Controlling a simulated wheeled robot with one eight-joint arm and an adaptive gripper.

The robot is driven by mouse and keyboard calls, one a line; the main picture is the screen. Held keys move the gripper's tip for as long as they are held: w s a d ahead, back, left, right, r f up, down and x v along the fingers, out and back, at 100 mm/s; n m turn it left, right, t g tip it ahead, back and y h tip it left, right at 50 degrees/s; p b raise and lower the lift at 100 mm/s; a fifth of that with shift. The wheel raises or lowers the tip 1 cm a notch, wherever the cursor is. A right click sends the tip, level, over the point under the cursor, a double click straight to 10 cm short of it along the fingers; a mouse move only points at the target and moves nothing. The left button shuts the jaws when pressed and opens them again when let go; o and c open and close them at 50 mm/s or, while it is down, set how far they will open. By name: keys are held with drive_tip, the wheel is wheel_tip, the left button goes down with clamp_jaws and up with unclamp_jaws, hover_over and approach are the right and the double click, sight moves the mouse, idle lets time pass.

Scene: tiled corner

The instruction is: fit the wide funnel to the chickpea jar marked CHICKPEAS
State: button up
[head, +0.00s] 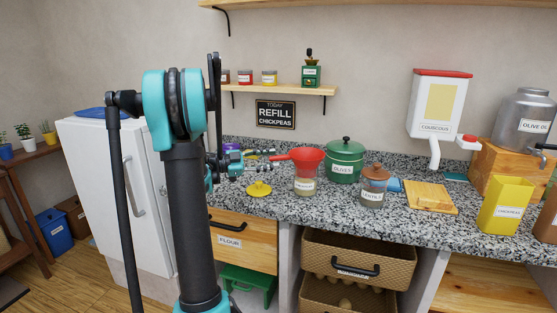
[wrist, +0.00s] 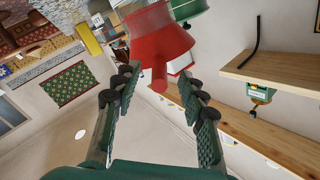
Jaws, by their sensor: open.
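The red wide funnel (head: 302,158) sits on the mouth of a glass jar (head: 305,186) on the counter, handle to the left; it looks about level. The jar holds pale contents, and its label is too small to read surely. My gripper (head: 266,161) is just left of the funnel. In the wrist view my gripper (wrist: 156,95) is open, with the handle of the red funnel (wrist: 158,45) between its spread fingers and a gap on each side. The funnel's spout is hidden in the head view.
A yellow lid (head: 259,189) lies left of the jar. A green pot (head: 345,160) stands behind right, and a lidded jar (head: 374,187) stands right. Further right are a wooden board (head: 431,196) and a yellow box (head: 506,204). A shelf (head: 285,89) hangs above.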

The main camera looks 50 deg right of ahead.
drive_tip(key=v, duration=0.7)
drive_tip(key=shift+w+a, duration=0.2)
drive_tip(key=shift+a, duration=0.05)
drive_tip(key=shift+a, duration=0.1)
drive_tip(key=s+a+f+n+t+y, duration=0.1)
drive_tip(key=a+f+n+t+y, duration=0.3)
drive_tip(key=a+f+n, duration=0.45)
drive_tip(key=a+f+n+t+y, duration=0.3)
drive_tip(key=a+f+n+t, duration=0.3)
drive_tip(key=a+n, duration=0.5)
drive_tip(key=s+a+f+n+t+y, duration=0.1)
drive_tip(key=s+a+f+n+y, duration=0.1)
drive_tip(key=a, duration=0.6)
drive_tip(key=s+a+f+n+t+y, duration=0.1)
drive_tip(key=s+a+f+n+y, duration=0.1)
drive_tip(key=a+n, duration=0.4)
drive_tip(key=s+a+f+n+t+y, duration=0.2)
drive_tip(key=a+f+n+y, duration=0.2)
drive_tip(key=a, duration=0.6)
drive_tip(key=shift+s+a+f, duration=0.25)
drive_tip(key=shift+a+f, duration=0.05)
drive_tip(key=shift+f, duration=0.15)
drive_tip(key=shift+c, duration=0.4)
drive_tip(key=shift+c, duration=0.6)
